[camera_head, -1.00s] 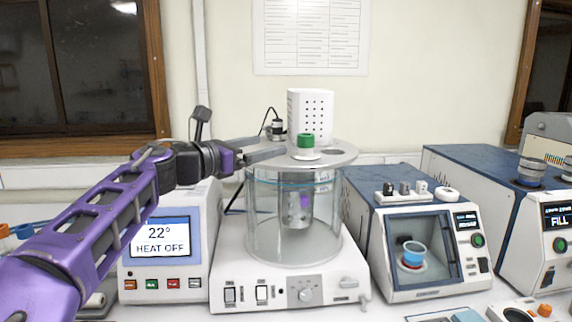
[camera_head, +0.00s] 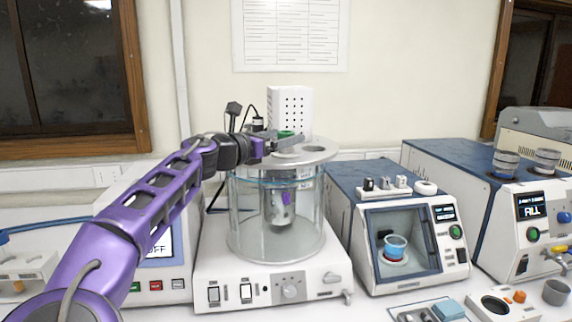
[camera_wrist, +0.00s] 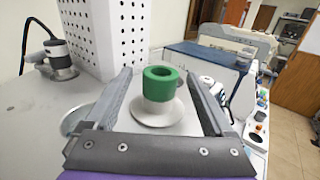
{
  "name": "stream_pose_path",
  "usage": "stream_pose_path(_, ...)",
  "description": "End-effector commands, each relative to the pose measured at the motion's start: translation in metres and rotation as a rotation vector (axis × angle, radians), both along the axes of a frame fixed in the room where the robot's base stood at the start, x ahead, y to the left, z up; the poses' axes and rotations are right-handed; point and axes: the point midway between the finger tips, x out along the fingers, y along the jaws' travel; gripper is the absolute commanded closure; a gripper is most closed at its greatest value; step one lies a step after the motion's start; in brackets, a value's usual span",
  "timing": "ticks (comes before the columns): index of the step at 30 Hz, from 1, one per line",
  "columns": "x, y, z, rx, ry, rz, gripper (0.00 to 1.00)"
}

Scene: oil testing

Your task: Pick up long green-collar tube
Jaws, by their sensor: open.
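The long green-collar tube (camera_wrist: 160,85) stands upright in a pale flange on the lid of the glass bath. In the head view its green collar (camera_head: 287,134) is partly hidden by my gripper (camera_head: 296,141), and the tube's lower part (camera_head: 282,207) hangs inside the clear bath. My gripper (camera_wrist: 160,76) is open in the wrist view. One finger is on each side of the collar, with a gap on both sides. The fingers reach level over the lid (camera_head: 318,153).
A white perforated housing (camera_head: 290,105) stands just behind the collar. A black fitting with a cable (camera_wrist: 57,58) is to its left in the wrist view. To the right stands a blue-and-white device (camera_head: 400,240) with a cup inside.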

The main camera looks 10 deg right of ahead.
Motion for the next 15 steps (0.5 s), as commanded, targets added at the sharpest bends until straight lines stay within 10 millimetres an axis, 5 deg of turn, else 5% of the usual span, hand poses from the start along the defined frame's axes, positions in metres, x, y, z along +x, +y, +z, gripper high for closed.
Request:
stream_pose_path(6,0.022,-0.029,0.001,-0.001,-0.001,-0.003,0.12)
stream_pose_path(15,0.027,-0.035,0.000,0.001,-0.001,0.000,0.12)
